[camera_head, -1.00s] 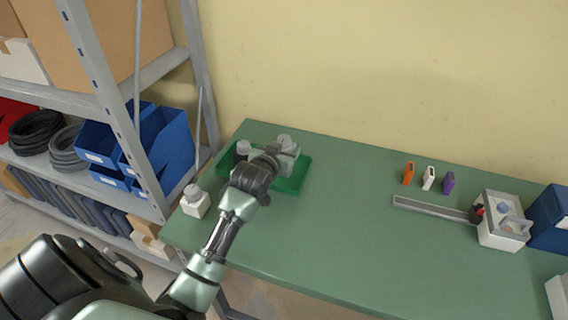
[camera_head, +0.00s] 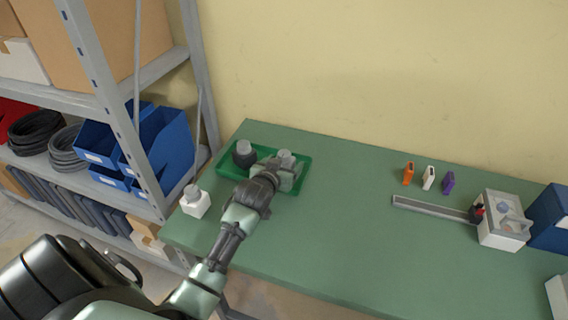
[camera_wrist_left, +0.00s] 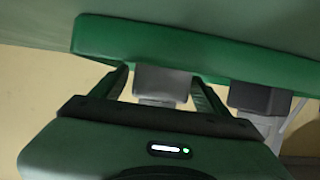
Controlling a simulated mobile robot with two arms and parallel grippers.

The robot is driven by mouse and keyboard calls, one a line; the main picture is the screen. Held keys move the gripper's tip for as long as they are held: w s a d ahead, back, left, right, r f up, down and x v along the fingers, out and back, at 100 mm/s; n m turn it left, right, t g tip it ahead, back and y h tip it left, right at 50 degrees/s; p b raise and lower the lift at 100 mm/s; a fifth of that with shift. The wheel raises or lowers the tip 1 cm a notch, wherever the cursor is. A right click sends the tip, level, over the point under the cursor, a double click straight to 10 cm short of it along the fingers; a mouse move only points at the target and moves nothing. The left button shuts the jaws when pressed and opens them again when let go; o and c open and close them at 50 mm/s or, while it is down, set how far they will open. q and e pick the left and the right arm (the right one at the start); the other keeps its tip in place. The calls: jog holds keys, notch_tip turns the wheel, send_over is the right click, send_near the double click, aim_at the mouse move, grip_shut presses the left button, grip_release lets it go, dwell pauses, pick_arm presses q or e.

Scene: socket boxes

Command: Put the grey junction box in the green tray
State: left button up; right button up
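The grey junction box (camera_head: 286,162), with a round grey cap, is inside the outline of the green tray (camera_head: 303,172), at its right part. My left gripper (camera_head: 275,174) is shut on this box, reaching it from the front. In the left wrist view, the fingers (camera_wrist_left: 160,74) flank the box (camera_wrist_left: 162,84), whose far part is hidden behind the tray's green wall (camera_wrist_left: 180,45). I cannot tell whether the box touches the tray floor. My right gripper is not in view.
A dark box with a grey cap (camera_head: 244,154) stands in the tray's left part. A white box with a grey cap (camera_head: 195,202) stands outside it, near the table's left edge. The table's middle is clear.

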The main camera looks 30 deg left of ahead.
pick_arm(q)
jog(key=shift+r, duration=0.1)
jog(key=shift+r, duration=0.15)
jog(key=v, duration=1.2)
jog(key=shift+f, duration=0.2)
